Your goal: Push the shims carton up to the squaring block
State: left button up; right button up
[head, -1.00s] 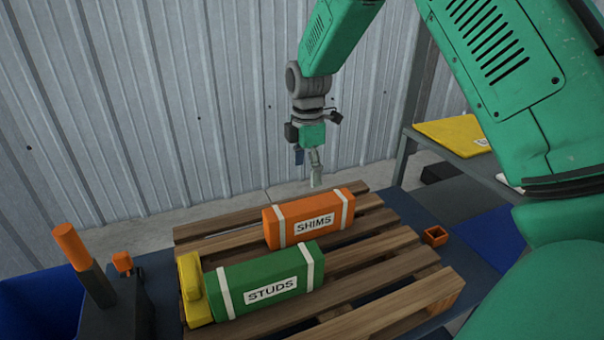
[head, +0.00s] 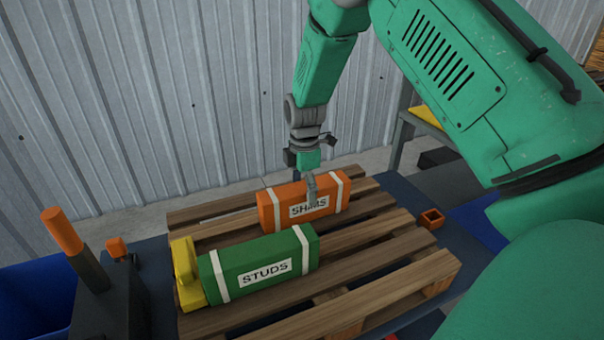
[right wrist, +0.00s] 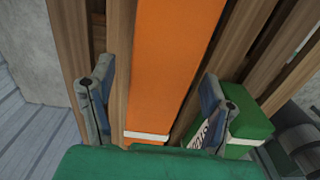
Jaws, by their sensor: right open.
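The orange shims carton (head: 275,210) with white bands lies on the pallet's far side. It also shows in the right wrist view (right wrist: 170,75). A yellow block (head: 186,272), seemingly the squaring block, stands at the pallet's left end, at the end of the green studs carton (head: 235,272); a gap separates it from the shims carton. My right gripper (head: 309,188) is open over the shims carton, one finger in front of its label. In the right wrist view, the gripper's fingers (right wrist: 157,72) stand on either side of the carton. Contact is unclear. My left gripper is out of view.
The wooden pallet (head: 385,262) has bare slats to the right. A small orange open box (head: 432,219) sits right of it. A dark stand with an orange-topped post (head: 62,231) and a blue bin (head: 35,300) are at left. A corrugated wall (head: 130,90) closes the back.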

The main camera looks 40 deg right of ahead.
jog(key=f, duration=0.1)
jog(key=d+f, duration=0.1)
jog(key=f, duration=0.1)
jog(key=shift+f, duration=0.1)
jog(key=shift+a, duration=0.5)
jog(key=c, duration=1.5)
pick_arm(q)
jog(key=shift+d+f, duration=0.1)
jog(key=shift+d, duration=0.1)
pick_arm(e)
jog(key=shift+d, duration=0.1)
